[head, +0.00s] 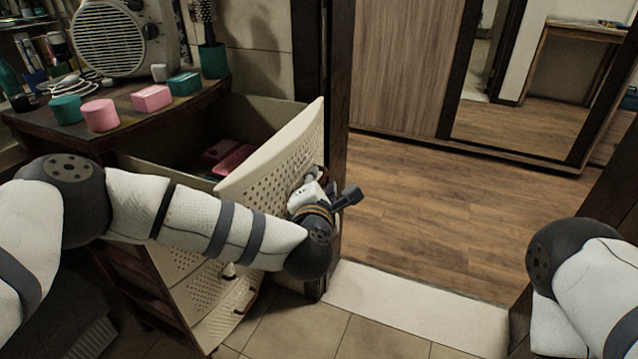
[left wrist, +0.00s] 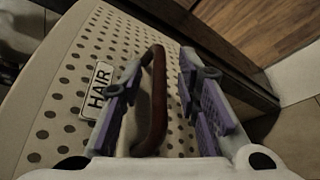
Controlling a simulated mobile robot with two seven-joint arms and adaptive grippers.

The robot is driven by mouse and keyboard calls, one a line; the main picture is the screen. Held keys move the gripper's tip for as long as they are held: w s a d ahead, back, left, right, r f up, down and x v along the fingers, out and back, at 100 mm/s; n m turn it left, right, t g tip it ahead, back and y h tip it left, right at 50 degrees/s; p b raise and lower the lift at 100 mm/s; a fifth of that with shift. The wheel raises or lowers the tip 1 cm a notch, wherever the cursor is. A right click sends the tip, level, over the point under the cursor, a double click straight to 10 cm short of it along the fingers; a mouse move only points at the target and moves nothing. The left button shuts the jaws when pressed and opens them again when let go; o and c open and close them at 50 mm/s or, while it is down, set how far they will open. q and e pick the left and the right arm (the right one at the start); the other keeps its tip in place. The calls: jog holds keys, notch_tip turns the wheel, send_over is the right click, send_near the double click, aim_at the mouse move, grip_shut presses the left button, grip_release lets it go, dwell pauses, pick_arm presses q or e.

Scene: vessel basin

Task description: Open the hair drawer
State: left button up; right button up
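The hair drawer has a cream, perforated front (head: 290,135) and stands pulled out from the cabinet, so its inside shows. Its HAIR label (left wrist: 97,90) and curved brown handle (left wrist: 155,100) show in the left wrist view. My left gripper (left wrist: 165,103) has its purple-padded fingers apart, one on each side of the handle. A gap shows between the handle and the right finger; I cannot tell whether the left finger touches it. In the head view, my left wrist hides the handle and most of the fingers. My right gripper is out of view.
Pink items (head: 232,160) lie inside the drawer. Small teal and pink containers (head: 152,98) and a round-fronted device (head: 110,40) stand on the cabinet top (head: 60,145). Another perforated front (head: 225,305) is below. A dark door frame (head: 337,90) is close right of the drawer.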

pick_arm(q)
jog(key=v, duration=1.2)
jog(key=s+f+m+g+h+p, duration=0.3)
jog(key=s+f+m+g, duration=0.5)
jog(key=s+f+m, duration=0.8)
jog(key=s+a+f+m+g+y, duration=0.1)
jog(key=s+a+f+m+g, duration=0.2)
jog(key=s+a, duration=0.6)
jog(key=s+a+f+m+g+y, duration=0.2)
jog(key=s+a+g, duration=0.5)
jog(key=s, duration=1.1)
jog(key=a+f+m, duration=0.1)
jog(key=a+m, duration=0.1)
jog(key=a, duration=0.1)
jog(key=shift+f+m, duration=0.2)
jog(key=shift+m, duration=0.2)
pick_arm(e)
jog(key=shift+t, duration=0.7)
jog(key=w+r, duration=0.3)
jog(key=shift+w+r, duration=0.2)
